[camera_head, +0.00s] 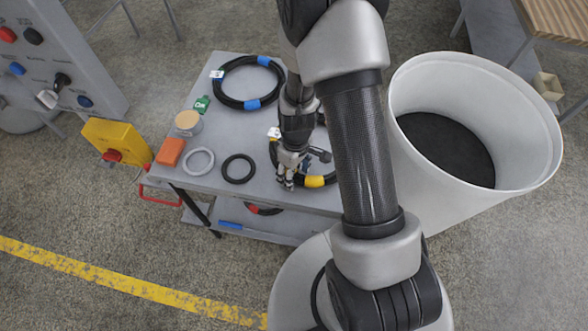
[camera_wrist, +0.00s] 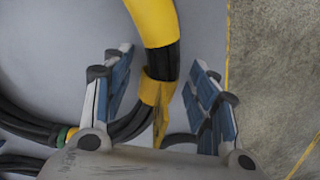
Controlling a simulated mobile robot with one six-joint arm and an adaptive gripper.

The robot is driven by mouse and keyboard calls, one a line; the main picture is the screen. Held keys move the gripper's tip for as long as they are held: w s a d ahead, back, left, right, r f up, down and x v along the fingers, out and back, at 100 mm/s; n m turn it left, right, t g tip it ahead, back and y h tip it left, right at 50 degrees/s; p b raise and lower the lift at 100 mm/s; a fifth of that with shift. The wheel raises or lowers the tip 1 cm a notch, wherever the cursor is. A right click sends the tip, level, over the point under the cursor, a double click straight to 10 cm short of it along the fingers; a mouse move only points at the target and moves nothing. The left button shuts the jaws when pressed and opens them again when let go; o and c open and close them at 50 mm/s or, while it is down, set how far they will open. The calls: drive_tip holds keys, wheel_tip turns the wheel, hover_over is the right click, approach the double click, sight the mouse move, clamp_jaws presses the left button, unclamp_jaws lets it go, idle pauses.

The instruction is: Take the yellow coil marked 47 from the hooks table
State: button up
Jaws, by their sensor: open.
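The yellow-marked coil (camera_head: 316,181) is a black hose ring with yellow bands, lying on the grey table beneath my arm. A white tag (camera_head: 273,133) shows at its upper left; I cannot read its number. My gripper (camera_head: 287,183) is over the coil's near left side, fingers pointing down. In the wrist view, my open gripper (camera_wrist: 160,68) has one finger on each side of a yellow banded stretch (camera_wrist: 153,22) of hose. A yellow strap (camera_wrist: 156,95) hangs between the fingers. My arm hides part of the coil.
A blue-marked black coil (camera_head: 247,103) lies at the table's back. A grey ring (camera_head: 199,161), a small black ring (camera_head: 238,169), an orange block (camera_head: 170,152) and a tape roll (camera_head: 188,122) lie left. A large white bin (camera_head: 520,160) stands right.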

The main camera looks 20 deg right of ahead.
drive_tip(key=shift+c, duration=0.4)
clamp_jaws()
drive_tip(key=shift+o, duration=0.4)
unclamp_jaws()
drive_tip(key=r+p, duration=0.1)
drive_tip(key=r, duration=0.4)
drive_tip(key=r+p, duration=0.2)
drive_tip(key=r, duration=0.4)
drive_tip(key=r+p, duration=0.2)
drive_tip(key=r, duration=0.4)
drive_tip(key=shift+w+d+r, duration=0.2)
drive_tip(key=shift+d, duration=0.1)
